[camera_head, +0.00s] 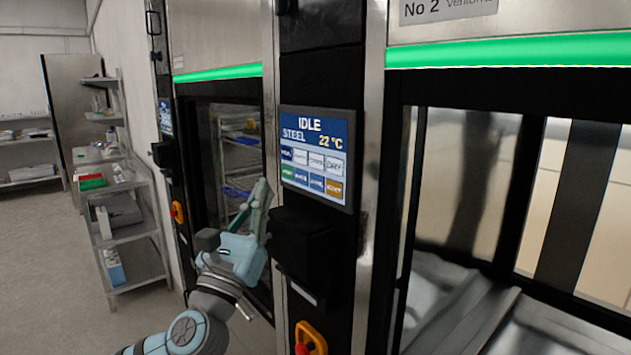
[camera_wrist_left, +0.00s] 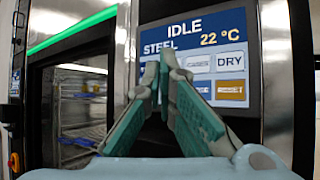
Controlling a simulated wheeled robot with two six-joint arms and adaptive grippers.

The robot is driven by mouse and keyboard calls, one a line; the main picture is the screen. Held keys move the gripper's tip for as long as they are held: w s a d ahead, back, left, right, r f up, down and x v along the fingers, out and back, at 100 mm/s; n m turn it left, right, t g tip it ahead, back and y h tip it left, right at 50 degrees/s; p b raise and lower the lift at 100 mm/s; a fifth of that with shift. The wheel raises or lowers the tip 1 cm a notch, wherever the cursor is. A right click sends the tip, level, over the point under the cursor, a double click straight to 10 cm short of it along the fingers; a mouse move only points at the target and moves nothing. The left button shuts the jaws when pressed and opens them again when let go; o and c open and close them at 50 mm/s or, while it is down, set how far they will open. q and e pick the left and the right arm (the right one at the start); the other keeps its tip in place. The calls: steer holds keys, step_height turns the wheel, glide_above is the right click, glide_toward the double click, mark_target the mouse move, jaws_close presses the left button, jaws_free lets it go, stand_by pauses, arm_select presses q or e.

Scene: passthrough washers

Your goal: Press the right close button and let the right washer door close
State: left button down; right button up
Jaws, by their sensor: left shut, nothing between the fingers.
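The touch panel (camera_head: 317,158) on the dark column reads IDLE, STEEL and 22 °C, with two rows of buttons. The lower row has a green button, blue buttons and an orange button (camera_head: 333,188); their labels are too small to read. The panel also shows in the left wrist view (camera_wrist_left: 205,30). My left gripper (camera_head: 262,188) is shut and empty, just left of the panel; in the wrist view its fingertips (camera_wrist_left: 161,62) overlap the panel's left part. I cannot tell whether they touch it. My right gripper is out of view.
A black box (camera_head: 303,245) juts out below the panel, above a red and orange emergency knob (camera_head: 308,340). The left washer (camera_head: 220,120) stands behind my gripper. A metal shelf cart (camera_head: 130,235) stands at the left, with bare floor in front.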

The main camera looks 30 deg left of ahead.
mark_target(317, 182)
arm_select(q)
steer(key=w+p, duration=0.1)
steer(key=w, duration=0.1)
steer(key=w+d+p, duration=0.1)
steer(key=w, duration=0.1)
steer(key=w+d+p, duration=0.1)
steer(key=w, duration=0.1)
steer(key=shift+w+d+r, duration=0.1)
steer(key=shift+w+r, duration=0.05)
steer(key=shift+w, duration=0.25)
steer(key=shift+w+d+p, duration=0.2)
steer(key=shift+w+p, duration=0.15)
steer(key=shift+w, duration=0.2)
steer(key=shift+w, duration=0.1)
stand_by(0.5)
steer(key=shift+w+d, duration=0.1)
steer(key=shift+w, duration=0.15)
steer(key=shift+w+d+p, duration=0.1)
steer(key=shift+w+p, duration=0.1)
steer(key=shift+p, duration=0.1)
stand_by(0.8)
steer(key=shift+s+f, duration=0.15)
steer(key=shift+f, duration=0.05)
stand_by(0.7)
